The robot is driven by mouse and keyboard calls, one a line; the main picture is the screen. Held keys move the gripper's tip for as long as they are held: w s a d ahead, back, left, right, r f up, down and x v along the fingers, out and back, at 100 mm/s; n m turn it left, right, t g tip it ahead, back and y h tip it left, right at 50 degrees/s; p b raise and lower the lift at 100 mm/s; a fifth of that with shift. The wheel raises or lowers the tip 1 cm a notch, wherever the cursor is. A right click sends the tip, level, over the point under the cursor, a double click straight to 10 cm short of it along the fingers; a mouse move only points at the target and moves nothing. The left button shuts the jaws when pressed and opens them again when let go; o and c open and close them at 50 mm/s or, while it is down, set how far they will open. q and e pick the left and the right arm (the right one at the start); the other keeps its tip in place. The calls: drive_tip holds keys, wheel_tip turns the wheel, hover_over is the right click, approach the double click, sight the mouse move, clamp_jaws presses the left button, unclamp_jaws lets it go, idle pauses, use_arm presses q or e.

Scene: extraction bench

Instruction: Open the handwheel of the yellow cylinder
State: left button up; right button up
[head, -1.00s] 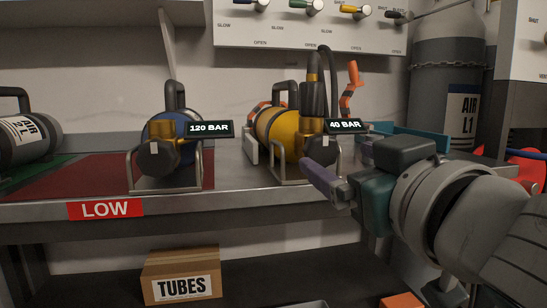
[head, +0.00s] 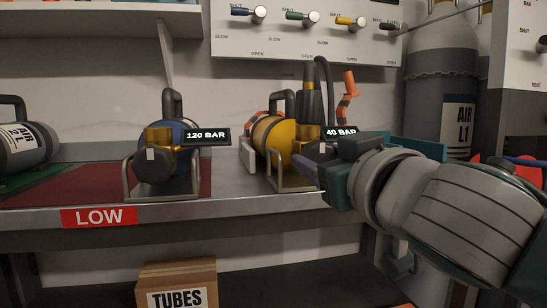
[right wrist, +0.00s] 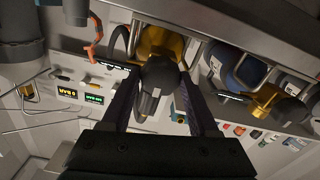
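The yellow cylinder (head: 276,138) lies in a metal cradle on the bench, with a 40 BAR label (head: 340,133) at its valve. In the right wrist view its yellow body (right wrist: 158,42) is at the top, and its dark handwheel (right wrist: 160,76) faces the camera. My right gripper (head: 310,160) is at the valve end and hides the handwheel in the head view. In the right wrist view its two fingers (right wrist: 158,95) are apart, one on each side of the handwheel. I cannot tell whether they touch it. My left gripper is not in view.
A blue cylinder (head: 184,135) with a 120 BAR label lies to the left, and a grey cylinder (head: 28,148) farther left. An orange-and-black item (head: 346,98) stands behind the yellow one. A valve panel (head: 295,32) hangs above. A TUBES box (head: 177,285) is below the bench.

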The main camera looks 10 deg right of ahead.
drive_tip(key=c, duration=0.9)
